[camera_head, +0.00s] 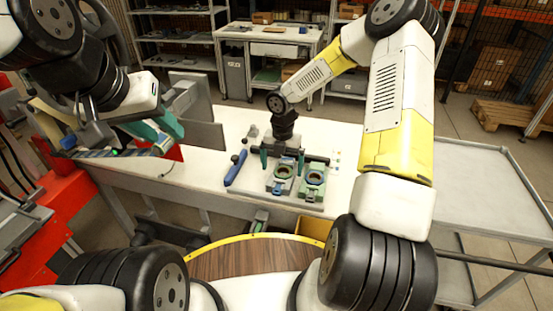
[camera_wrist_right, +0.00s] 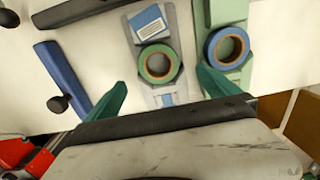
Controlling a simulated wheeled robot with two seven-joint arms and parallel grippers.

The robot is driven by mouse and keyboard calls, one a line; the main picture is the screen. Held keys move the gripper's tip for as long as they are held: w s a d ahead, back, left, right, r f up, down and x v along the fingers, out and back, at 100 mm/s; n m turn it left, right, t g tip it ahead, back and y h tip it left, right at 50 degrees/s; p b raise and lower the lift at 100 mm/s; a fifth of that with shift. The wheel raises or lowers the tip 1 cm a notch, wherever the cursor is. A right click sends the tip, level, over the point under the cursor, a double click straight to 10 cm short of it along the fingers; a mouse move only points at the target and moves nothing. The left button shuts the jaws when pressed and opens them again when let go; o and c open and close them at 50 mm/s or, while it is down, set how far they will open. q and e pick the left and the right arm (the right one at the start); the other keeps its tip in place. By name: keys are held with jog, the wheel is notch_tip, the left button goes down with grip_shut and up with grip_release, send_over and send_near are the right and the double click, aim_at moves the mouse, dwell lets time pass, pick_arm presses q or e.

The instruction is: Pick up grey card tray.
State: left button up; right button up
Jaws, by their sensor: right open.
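The grey card tray (camera_wrist_right: 150,45) lies on the white table, bearing a green tape reel (camera_wrist_right: 159,63) and a blue-and-white card (camera_wrist_right: 148,22). In the head view the grey tray (camera_head: 279,188) is left of the green tray. My right gripper (camera_wrist_right: 161,84) is open, its teal fingers apart on either side of the grey tray's near end in the wrist picture. In the head view the right gripper (camera_head: 282,161) is over the trays' far end; contact cannot be told. My left gripper (camera_head: 158,133) is at the left, away from the trays; its jaw gap is unclear.
A green tray (camera_wrist_right: 228,82) with a blue tape reel (camera_wrist_right: 227,47) lies close beside the grey tray. A blue tool (camera_head: 235,168) lies to the left on the white table (camera_head: 205,168). A grey cart (camera_head: 482,185) stands at the right. Red equipment (camera_head: 60,200) is at the left.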

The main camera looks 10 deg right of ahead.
aim_at(282, 173)
notch_tip(282, 173, down, 4)
jog(key=shift+s+r, duration=0.15)
jog(key=shift+r, duration=0.05)
jog(key=c, duration=1.6)
jog(key=shift+r, duration=0.15)
